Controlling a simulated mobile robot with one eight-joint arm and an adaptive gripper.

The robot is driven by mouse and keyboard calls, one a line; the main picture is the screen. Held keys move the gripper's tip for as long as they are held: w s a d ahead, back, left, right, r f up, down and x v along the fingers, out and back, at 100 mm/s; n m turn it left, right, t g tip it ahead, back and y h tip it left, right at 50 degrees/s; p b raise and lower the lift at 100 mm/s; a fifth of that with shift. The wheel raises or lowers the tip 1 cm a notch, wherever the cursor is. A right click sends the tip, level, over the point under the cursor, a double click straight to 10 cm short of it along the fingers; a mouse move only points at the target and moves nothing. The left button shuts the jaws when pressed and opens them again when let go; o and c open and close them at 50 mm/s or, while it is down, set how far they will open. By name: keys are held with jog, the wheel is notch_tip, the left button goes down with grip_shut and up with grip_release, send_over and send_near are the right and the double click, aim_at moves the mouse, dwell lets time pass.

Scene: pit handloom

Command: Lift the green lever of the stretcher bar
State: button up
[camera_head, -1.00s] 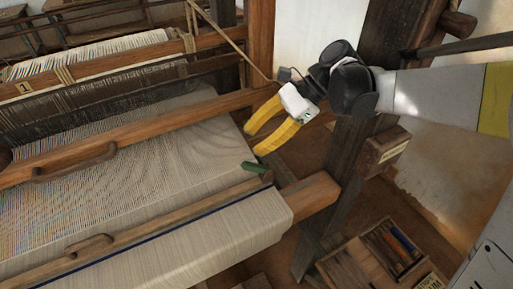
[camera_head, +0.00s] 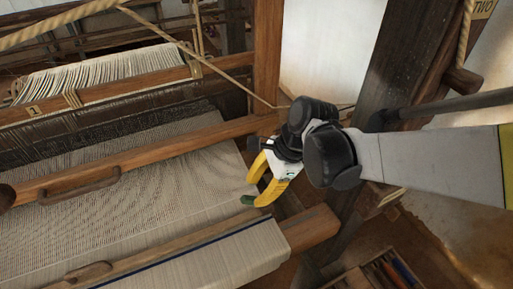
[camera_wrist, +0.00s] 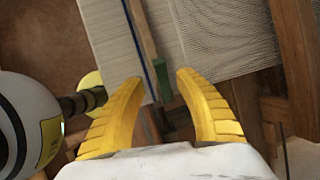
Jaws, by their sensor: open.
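The green lever (camera_head: 247,200) is at the right end of the wooden stretcher bar (camera_head: 180,247), by the cloth's right edge. In the head view a yellow finger partly hides it. In the wrist view the green lever (camera_wrist: 163,84) shows between the two yellow fingertips, at the end of the wooden bar (camera_wrist: 142,35). My gripper (camera_head: 254,190) is open and empty, with its fingertips close around the lever. The wrist view shows my gripper (camera_wrist: 159,79) with a gap on both sides of the lever. I cannot tell whether a finger touches it.
Pale woven cloth (camera_head: 120,215) stretches across the loom left of the gripper. A wooden beam with a handle (camera_head: 80,190) crosses it behind. The loom's front beam end (camera_head: 312,228) juts out below the gripper. A dark post (camera_head: 400,80) stands at right, and a tool box (camera_head: 375,275) sits low.

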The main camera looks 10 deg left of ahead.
aim_at(251, 198)
jog(key=x, duration=0.6)
jog(key=shift+w+b, duration=0.15)
jog(key=shift+b, duration=0.25)
grip_shut()
